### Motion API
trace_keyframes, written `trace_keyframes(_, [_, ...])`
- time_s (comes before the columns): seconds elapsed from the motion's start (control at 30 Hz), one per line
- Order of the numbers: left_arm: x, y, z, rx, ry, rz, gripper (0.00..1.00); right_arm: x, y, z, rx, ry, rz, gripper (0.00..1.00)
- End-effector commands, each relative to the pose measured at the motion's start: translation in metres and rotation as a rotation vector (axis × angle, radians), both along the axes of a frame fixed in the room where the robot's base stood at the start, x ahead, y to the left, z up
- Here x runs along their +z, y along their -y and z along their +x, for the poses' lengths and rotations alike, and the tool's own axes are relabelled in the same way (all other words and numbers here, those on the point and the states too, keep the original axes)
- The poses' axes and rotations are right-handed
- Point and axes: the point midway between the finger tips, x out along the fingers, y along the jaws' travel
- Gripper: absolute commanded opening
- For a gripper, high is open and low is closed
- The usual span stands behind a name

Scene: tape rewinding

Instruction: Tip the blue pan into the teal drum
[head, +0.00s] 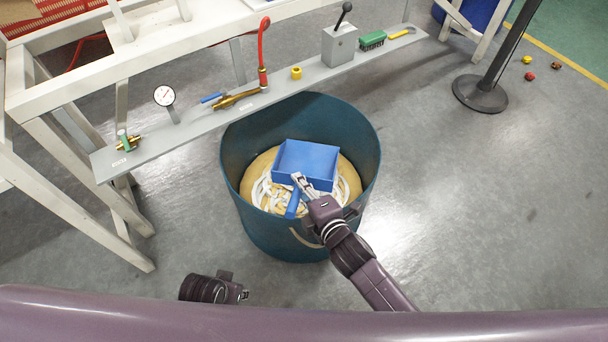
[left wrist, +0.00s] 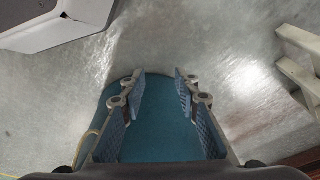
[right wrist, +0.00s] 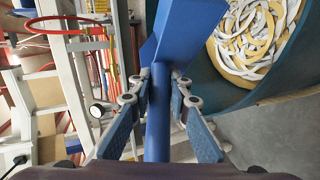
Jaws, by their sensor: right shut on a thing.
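The blue pan (head: 306,163) is over the opening of the teal drum (head: 283,232); its visible inside looks empty. My right gripper (head: 299,186) is shut on the pan's blue handle, which runs between its fingers in the right wrist view (right wrist: 158,115). I cannot tell the pan's exact tilt or height. White and tan strips (head: 269,193) lie in the drum within a tan ring; they also show in the right wrist view (right wrist: 255,40). My left gripper (head: 240,293) is low, left of the drum. In the left wrist view (left wrist: 160,82) its fingers are apart and empty, with teal drum wall beyond.
A grey shelf (head: 205,122) on a white frame runs behind the drum, carrying a gauge (head: 164,96), brass fittings, a lever box (head: 340,45) and a green brush (head: 372,41). A black post base (head: 480,94) stands at the right.

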Motion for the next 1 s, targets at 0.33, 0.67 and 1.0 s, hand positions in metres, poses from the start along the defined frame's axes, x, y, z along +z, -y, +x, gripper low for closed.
trace_keyframes(0.33, [0.06, 0.0, 0.011, 0.006, 0.037, -0.002, 0.29, -0.01, -0.001, -0.003, 0.0, 0.045, -0.005, 0.0])
trace_keyframes(0.67, [0.087, -0.001, 0.01, 0.009, 0.047, -0.002, 0.29, -0.01, -0.001, -0.004, 0.0, 0.063, -0.009, 0.0])
trace_keyframes(1.0, [0.077, 0.0, 0.01, 0.007, 0.039, -0.002, 0.29, -0.006, -0.001, -0.004, 0.0, 0.063, -0.01, 0.0])
